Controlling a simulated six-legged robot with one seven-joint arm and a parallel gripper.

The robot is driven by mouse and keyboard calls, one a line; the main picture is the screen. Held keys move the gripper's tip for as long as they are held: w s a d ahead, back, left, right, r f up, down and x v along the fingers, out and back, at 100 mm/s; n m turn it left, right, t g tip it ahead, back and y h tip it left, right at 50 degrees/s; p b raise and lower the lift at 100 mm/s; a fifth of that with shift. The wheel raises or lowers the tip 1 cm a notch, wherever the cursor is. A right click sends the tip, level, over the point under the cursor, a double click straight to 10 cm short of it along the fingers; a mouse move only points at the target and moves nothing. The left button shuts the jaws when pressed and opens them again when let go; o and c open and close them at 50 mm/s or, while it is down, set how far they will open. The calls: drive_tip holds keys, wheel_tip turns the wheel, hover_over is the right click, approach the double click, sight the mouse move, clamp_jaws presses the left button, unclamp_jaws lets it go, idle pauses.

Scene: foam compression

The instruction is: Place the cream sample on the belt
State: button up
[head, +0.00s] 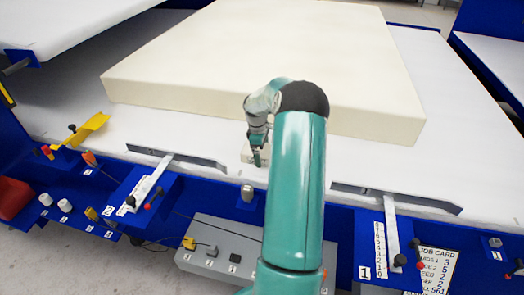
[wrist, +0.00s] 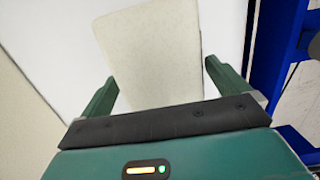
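The cream sample (head: 247,156) is a small pale block at my gripper, low over or on the white belt (head: 180,133), in front of the large foam slab. My gripper (head: 257,162) points down at it, and my arm hides part of that area. In the wrist view the sample (wrist: 150,50) lies between the two green fingers of my gripper (wrist: 160,70). The fingertips are close to its left and right edges. Whether they press on it or stand just clear cannot be told. Whether its underside rests on the belt is also unclear.
A large cream foam slab (head: 260,60) covers much of the belt behind my gripper. Blue rails with levers, scales and knobs run along the front. A grey button box (head: 215,255) and a job card (head: 437,268) are at the front. Clear belt lies right of the slab.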

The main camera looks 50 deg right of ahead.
wheel_tip(320, 180, up, 12)
drive_tip(key=w, duration=0.1)
drive_tip(key=shift+w+a+r, duration=0.2)
drive_tip(key=shift+a, duration=0.1)
drive_tip(key=w+a+r+t+h, duration=0.1)
drive_tip(key=a+r, duration=0.4)
drive_tip(key=a, duration=0.4)
drive_tip(key=a+r+m, duration=0.1)
drive_tip(key=a+r, duration=0.4)
drive_tip(key=a, duration=0.4)
drive_tip(key=w+a+r+t+h, duration=0.1)
drive_tip(key=a+r, duration=0.4)
drive_tip(key=a, duration=0.4)
drive_tip(key=s+a+r+m+t+y, duration=0.1)
drive_tip(key=s+a+m+t+y, duration=0.1)
drive_tip(key=s+a, duration=1.5)
drive_tip(key=a+m+t, duration=0.1)
drive_tip(key=a+t, duration=0.1)
drive_tip(key=a, duration=0.2)
drive_tip(key=shift+s+m+t+y, duration=0.25)
drive_tip(key=shift+m+t+y, duration=0.05)
drive_tip(key=shift+t, duration=0.1)
